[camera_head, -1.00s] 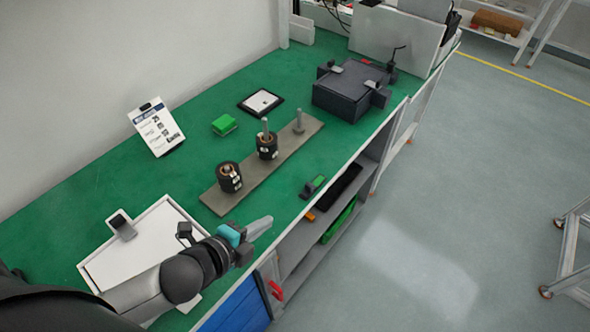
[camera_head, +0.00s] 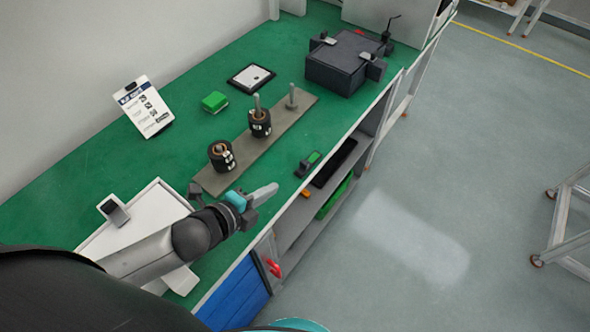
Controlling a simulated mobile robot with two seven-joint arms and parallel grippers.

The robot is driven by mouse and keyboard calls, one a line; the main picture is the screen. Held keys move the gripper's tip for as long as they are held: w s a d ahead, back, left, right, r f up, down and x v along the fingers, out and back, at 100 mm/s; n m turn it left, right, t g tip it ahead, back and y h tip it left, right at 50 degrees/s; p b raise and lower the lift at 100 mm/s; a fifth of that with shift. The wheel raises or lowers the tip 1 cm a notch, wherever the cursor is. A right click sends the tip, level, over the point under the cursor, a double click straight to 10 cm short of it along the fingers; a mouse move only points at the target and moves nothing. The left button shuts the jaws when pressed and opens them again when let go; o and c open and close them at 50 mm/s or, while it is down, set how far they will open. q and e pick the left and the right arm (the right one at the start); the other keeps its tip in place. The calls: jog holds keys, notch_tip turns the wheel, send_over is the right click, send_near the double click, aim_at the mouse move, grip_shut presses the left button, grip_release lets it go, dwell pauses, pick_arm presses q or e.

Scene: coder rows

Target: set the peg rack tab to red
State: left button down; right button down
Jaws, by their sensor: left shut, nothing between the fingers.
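The peg rack (camera_head: 225,180) is a flat grey-brown board on the green bench with upright pegs. Dark round parts sit on its near peg (camera_head: 221,156) and middle peg (camera_head: 260,124); the far peg (camera_head: 292,97) is bare. A small dark block with a green top (camera_head: 308,164) lies by the bench's front edge, right of the rack; it may be the tab, and no red shows on it. My left gripper (camera_head: 273,188) is shut and empty, just below and left of that block in the picture, apart from it. My right gripper's fingers do not show.
A dark box (camera_head: 338,68) is at the far end. A white tray (camera_head: 150,205) lies under my left arm. Shelves (camera_head: 300,218) are below the front edge.

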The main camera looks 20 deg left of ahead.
pick_arm(q)
jog(key=b, duration=0.1)
send_near(303, 166)
jog(key=x, duration=0.4)
jog(key=shift+w+f, duration=0.1)
jog(key=shift+f, duration=0.5)
jog(key=shift+w+d, duration=0.35)
jog(key=shift+w, duration=0.5)
